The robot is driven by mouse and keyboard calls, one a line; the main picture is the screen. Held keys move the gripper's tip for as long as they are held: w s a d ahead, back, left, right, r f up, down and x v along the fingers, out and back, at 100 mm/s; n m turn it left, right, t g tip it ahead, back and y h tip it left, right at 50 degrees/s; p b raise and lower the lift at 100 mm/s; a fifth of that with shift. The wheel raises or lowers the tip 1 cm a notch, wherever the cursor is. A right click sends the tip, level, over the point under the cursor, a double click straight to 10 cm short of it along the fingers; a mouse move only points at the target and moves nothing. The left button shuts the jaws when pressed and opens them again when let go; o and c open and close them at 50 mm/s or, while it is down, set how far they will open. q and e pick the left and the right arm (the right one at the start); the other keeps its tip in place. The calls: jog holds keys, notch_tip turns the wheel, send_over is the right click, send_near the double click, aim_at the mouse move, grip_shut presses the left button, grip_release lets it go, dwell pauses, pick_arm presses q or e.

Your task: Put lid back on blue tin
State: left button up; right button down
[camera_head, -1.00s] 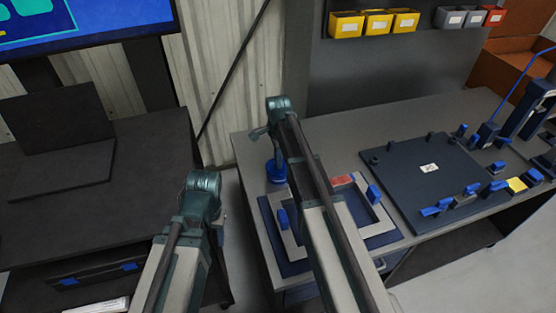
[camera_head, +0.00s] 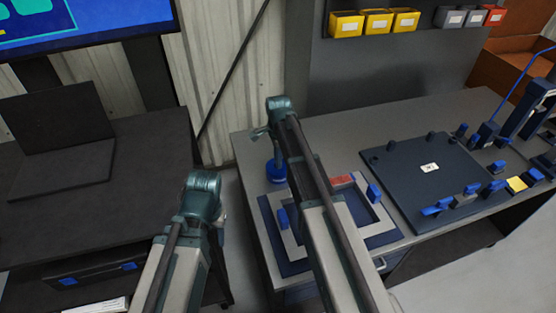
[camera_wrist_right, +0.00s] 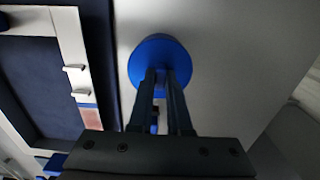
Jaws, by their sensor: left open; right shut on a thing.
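A round blue tin with its lid (camera_head: 277,173) stands at the left end of the grey workbench. From above, in the right wrist view, only a round blue top (camera_wrist_right: 158,50) shows, so I cannot tell lid from tin. My right gripper (camera_head: 275,157) points down over it. In the right wrist view its fingers (camera_wrist_right: 163,80) are close together on the middle of the blue top, shut on what looks like the lid's grip. My left gripper (camera_head: 219,214) hangs open over the gap between the benches; its fingertips are hardly visible.
A blue fixture with a grey frame (camera_head: 296,262) lies just in front of the tin. A dark plate with blue clamps (camera_head: 420,170) is further right. A dark table (camera_head: 130,190) stands at left. Yellow bins (camera_head: 376,22) hang on the back panel.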

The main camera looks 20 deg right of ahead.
dwell(0.8)
jog(key=shift+c, duration=1.5)
grip_release()
jog(key=shift+r, duration=0.1)
jog(key=shift+r+p, duration=3.4)
jog(key=shift+p, duration=0.15)
jog(key=shift+c, duration=0.3)
grip_shut()
jog(key=shift+f+b, duration=0.3)
